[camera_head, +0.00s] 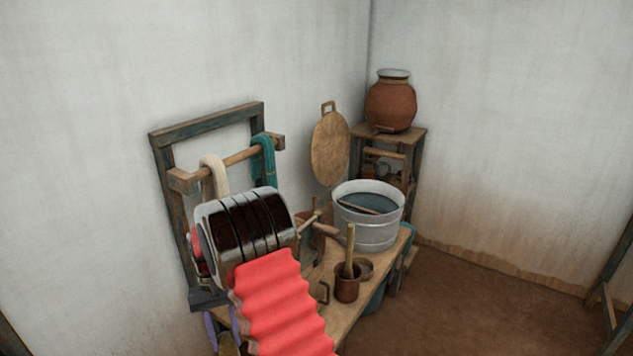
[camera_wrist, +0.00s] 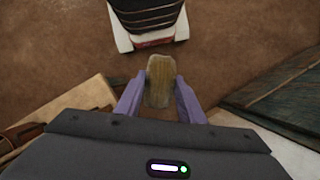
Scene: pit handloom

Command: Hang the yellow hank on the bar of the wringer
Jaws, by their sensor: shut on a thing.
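My gripper (camera_wrist: 159,90) has two purple fingers and is shut on the yellow hank (camera_wrist: 160,76), a dull yellow bundle standing out between them. In the head view, the gripper is mostly hidden behind my arm; a purple finger and a sliver of the hank (camera_head: 228,347) show at the bottom, low beside the bench. The wringer, a weathered teal-grey wooden frame (camera_head: 208,122), stands against the left wall. Its round wooden bar (camera_head: 239,157) carries a cream hank (camera_head: 213,176) near the left and a teal hank (camera_head: 264,160) near the right, with bare bar between. The gripper is below the bar.
A wooden bench (camera_head: 384,262) holds a metal tub (camera_head: 370,236) of dark liquid with a stick across it, and a brown pot (camera_head: 346,287). A round board (camera_head: 330,148) hangs on the wall. A clay jar (camera_head: 391,104) stands on a stand behind.

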